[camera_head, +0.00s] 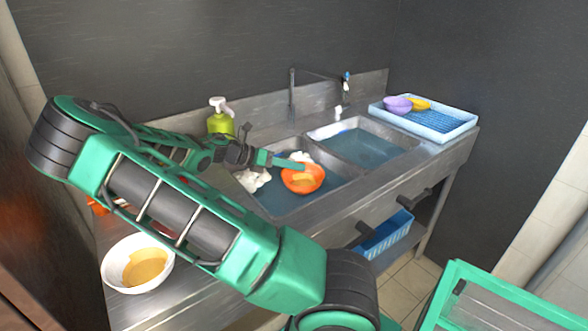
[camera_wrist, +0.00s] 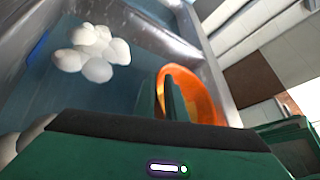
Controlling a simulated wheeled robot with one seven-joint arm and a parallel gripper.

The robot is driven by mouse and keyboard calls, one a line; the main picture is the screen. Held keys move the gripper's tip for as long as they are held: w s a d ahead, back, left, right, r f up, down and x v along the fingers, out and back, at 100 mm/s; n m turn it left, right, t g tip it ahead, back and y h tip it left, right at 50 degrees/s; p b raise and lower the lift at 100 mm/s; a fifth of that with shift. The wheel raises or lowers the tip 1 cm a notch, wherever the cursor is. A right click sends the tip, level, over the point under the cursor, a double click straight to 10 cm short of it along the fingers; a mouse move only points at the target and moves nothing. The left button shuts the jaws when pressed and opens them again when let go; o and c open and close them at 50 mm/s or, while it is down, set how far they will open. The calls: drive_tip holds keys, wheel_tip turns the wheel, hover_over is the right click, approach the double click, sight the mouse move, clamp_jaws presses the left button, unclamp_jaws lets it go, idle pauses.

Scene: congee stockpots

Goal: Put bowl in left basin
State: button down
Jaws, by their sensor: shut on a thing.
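An orange bowl (camera_head: 303,182) with a yellowish inside is over the left basin (camera_head: 278,204), in the head view. My gripper (camera_head: 298,165) is shut on its rim. In the wrist view, the gripper's fingers (camera_wrist: 165,98) pinch the wall of the orange bowl (camera_wrist: 195,88), which is tilted. The left basin holds bluish water and white foam (camera_wrist: 95,52). I cannot tell whether the bowl touches the water. A white bowl (camera_head: 112,262) with yellowish contents stands on the counter at the lower left.
The right basin (camera_head: 362,148) sits beside the left one, with a faucet (camera_head: 292,95) behind. A green soap bottle (camera_head: 221,122) stands at the back. A blue tray (camera_head: 440,123) at the right holds a purple bowl (camera_head: 397,105) and a yellow bowl (camera_head: 418,104). A blue basket (camera_head: 388,236) is below.

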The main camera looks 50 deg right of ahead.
drive_tip(key=shift+f, duration=0.55)
drive_tip(key=shift+f, duration=0.55)
drive_tip(key=c, duration=1.8)
unclamp_jaws()
